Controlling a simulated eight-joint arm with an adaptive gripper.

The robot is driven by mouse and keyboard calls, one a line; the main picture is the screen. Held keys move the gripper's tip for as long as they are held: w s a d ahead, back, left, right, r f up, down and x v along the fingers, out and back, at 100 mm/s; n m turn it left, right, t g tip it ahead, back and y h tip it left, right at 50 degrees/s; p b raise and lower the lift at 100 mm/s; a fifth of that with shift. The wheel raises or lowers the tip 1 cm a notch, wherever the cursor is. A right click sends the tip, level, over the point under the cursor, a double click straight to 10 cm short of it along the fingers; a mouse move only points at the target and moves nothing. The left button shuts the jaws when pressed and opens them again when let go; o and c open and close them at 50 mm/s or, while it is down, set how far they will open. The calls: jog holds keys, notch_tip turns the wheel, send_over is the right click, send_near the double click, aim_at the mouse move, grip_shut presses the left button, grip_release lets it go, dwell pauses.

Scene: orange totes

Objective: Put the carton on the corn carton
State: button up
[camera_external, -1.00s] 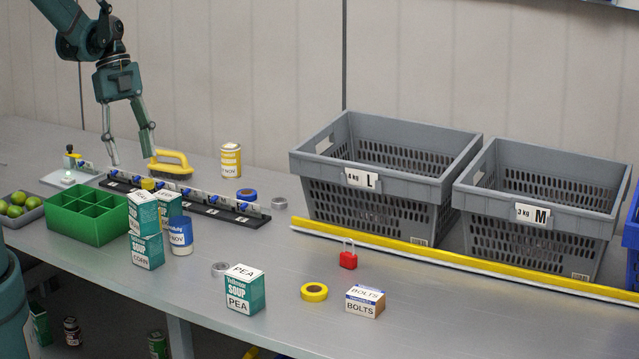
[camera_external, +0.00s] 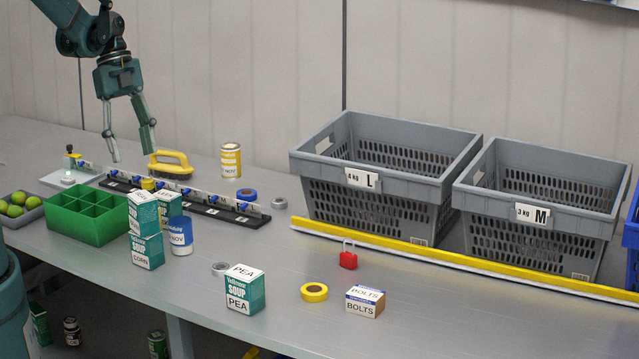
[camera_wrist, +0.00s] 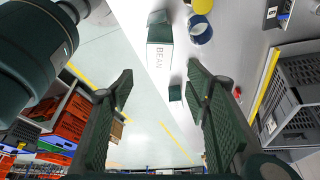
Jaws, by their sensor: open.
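The corn carton (camera_external: 147,251), white and teal, stands upright near the table's front edge. Another white-and-teal carton (camera_external: 144,214) rests on top of it, slightly turned; its label is hard to read. In the wrist view a carton labelled BEAN (camera_wrist: 160,55) shows beyond the fingers. My gripper (camera_external: 132,157) is open and empty, above and behind the stack and apart from it; its two fingers also show spread in the wrist view (camera_wrist: 163,85).
A blue-and-white can (camera_external: 180,236) stands right beside the stack. A green divided box (camera_external: 92,214) is at left, and a pea carton (camera_external: 245,289) at front right. A black rail (camera_external: 205,207) and yellow-handled brush (camera_external: 170,163) lie behind. Grey crates (camera_external: 385,190) stand at right.

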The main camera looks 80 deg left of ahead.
jog(key=d+r+n+t+y, duration=0.1)
jog(key=d+r+n, duration=0.2)
jog(key=d, duration=0.8)
jog(key=w+d+r+n+t+y, duration=0.1)
jog(key=d+r+n, duration=0.3)
jog(key=d, duration=0.7)
jog(key=d+r+n+t+y, duration=0.2)
jog(key=d+n, duration=0.4)
jog(key=d, duration=0.5)
notch_tip(320, 180, up, 2)
jog(key=shift+w+d+r+t, duration=0.1)
jog(key=shift+w+d+t, duration=0.1)
jog(key=shift+t, duration=0.5)
